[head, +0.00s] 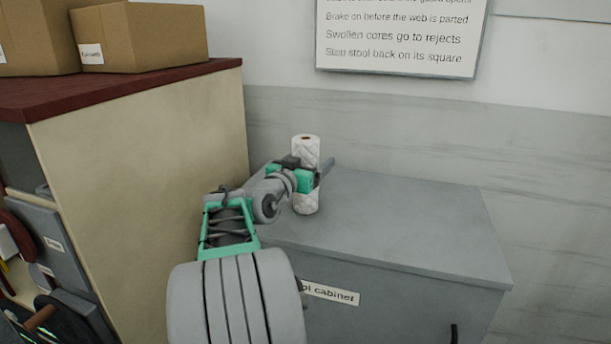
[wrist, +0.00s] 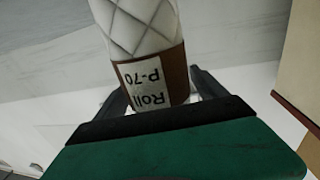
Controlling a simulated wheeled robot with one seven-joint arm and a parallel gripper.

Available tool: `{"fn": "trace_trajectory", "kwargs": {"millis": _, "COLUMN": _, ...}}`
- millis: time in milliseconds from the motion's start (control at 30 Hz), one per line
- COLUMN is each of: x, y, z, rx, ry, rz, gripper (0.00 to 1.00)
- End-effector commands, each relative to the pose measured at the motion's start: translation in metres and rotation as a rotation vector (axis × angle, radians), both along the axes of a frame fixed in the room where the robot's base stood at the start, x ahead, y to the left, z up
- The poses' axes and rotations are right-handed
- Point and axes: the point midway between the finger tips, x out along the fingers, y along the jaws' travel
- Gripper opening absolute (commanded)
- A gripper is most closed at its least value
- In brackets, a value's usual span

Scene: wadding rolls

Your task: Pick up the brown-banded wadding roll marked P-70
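The white quilted wadding roll (head: 306,148) stands upright on the grey cabinet top in the head view. In the wrist view the same roll (wrist: 143,22) appears upside down, with a brown band (wrist: 176,72) and a white label reading "Roll P-70" (wrist: 146,85). My gripper (head: 316,172) reaches the roll at mid-height and hides part of it and its band in the head view. In the wrist view the two dark fingers flank the banded part, one on each side. They lie very close to it; I cannot tell whether they press on it.
The grey cabinet top (head: 420,225) is clear right of the roll. A tall beige shelf unit (head: 140,150) with a dark red top stands close on the left, cardboard boxes (head: 140,38) on it. The wall with a sign (head: 400,35) is behind.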

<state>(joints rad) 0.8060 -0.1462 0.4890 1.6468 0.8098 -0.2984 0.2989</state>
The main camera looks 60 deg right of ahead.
Motion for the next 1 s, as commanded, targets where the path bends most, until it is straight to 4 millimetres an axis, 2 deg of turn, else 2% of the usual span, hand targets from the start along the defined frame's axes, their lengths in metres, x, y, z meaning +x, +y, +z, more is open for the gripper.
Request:
{"fn": "trace_trajectory", "kwargs": {"millis": 67, "x": 0.0, "y": 0.0002, "z": -0.0001, "rx": 0.0, "ry": 0.0, "rz": 0.0, "gripper": 0.74}}
{"fn": "trace_trajectory", "kwargs": {"millis": 700, "x": 0.0, "y": 0.0003, "z": -0.0003, "rx": 0.001, "ry": 0.0, "rz": 0.0, "gripper": 0.22}}
{"fn": "trace_trajectory", "kwargs": {"millis": 1000, "x": 0.0, "y": 0.0003, "z": 0.0022, "rx": 0.0, "ry": -0.001, "rz": 0.0, "gripper": 0.2}}
